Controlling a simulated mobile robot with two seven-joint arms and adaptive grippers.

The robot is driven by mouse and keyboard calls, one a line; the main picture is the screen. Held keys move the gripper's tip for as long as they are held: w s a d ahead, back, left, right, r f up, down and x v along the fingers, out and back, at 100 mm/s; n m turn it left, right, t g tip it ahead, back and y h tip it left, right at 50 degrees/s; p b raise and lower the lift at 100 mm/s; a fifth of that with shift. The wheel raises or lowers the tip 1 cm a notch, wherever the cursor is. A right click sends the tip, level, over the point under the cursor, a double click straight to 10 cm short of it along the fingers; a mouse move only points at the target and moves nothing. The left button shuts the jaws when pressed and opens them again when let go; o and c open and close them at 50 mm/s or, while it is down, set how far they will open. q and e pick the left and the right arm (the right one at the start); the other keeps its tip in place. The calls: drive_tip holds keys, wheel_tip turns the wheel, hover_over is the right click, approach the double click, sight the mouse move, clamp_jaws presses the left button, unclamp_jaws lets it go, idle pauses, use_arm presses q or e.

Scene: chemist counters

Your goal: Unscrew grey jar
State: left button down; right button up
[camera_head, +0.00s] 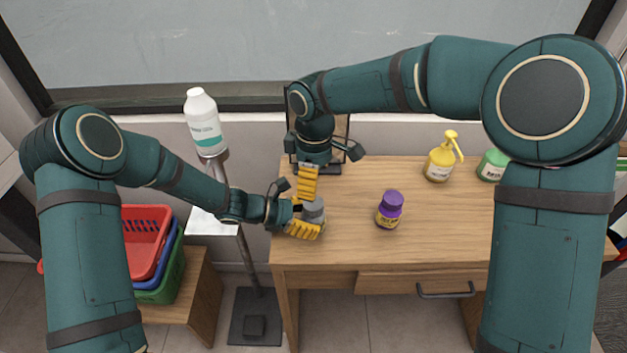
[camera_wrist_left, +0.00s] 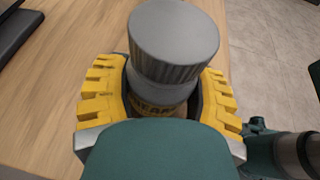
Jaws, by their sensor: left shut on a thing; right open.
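The grey jar (camera_head: 314,211) stands upright near the left side of the wooden table (camera_head: 350,243). In the left wrist view its ribbed grey lid (camera_wrist_left: 174,42) is on top, above a body with a partly hidden label. My left gripper (camera_head: 306,218) is shut on the jar's body, its yellow fingers on either side below the lid. My right gripper (camera_head: 308,183) is open, just behind and above the jar, with yellow fingers pointing down. It partly hides the table behind the jar.
A purple-capped jar (camera_head: 389,209) stands right of the grey jar. A yellow pump bottle (camera_head: 441,158) and a green bottle (camera_head: 491,165) stand farther back right. A white bottle (camera_head: 203,121) sits on a stand at left. Stacked baskets (camera_head: 147,238) are at far left. The table's front middle is clear.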

sight(313, 202)
drive_tip(key=m, duration=0.4)
drive_tip(key=shift+w+r, duration=0.1)
drive_tip(key=m, duration=0.4)
drive_tip(key=shift+w+r, duration=0.1)
drive_tip(key=m, duration=0.5)
drive_tip(key=shift+w+r+m, duration=0.15)
drive_tip(key=shift+m, duration=0.15)
drive_tip(key=m, duration=0.3)
drive_tip(key=shift+m, duration=0.4)
drive_tip(key=m, duration=0.3)
drive_tip(key=shift+s, duration=0.2)
drive_tip(key=m, duration=0.4)
drive_tip(key=shift+s+f, duration=0.15)
drive_tip(key=shift+f, duration=0.1)
drive_tip(key=m, duration=0.3)
drive_tip(key=shift+s+f+m, duration=0.15)
drive_tip(key=shift+s+m, duration=0.05)
drive_tip(key=shift+m, duration=0.1)
drive_tip(key=shift+f, duration=4)
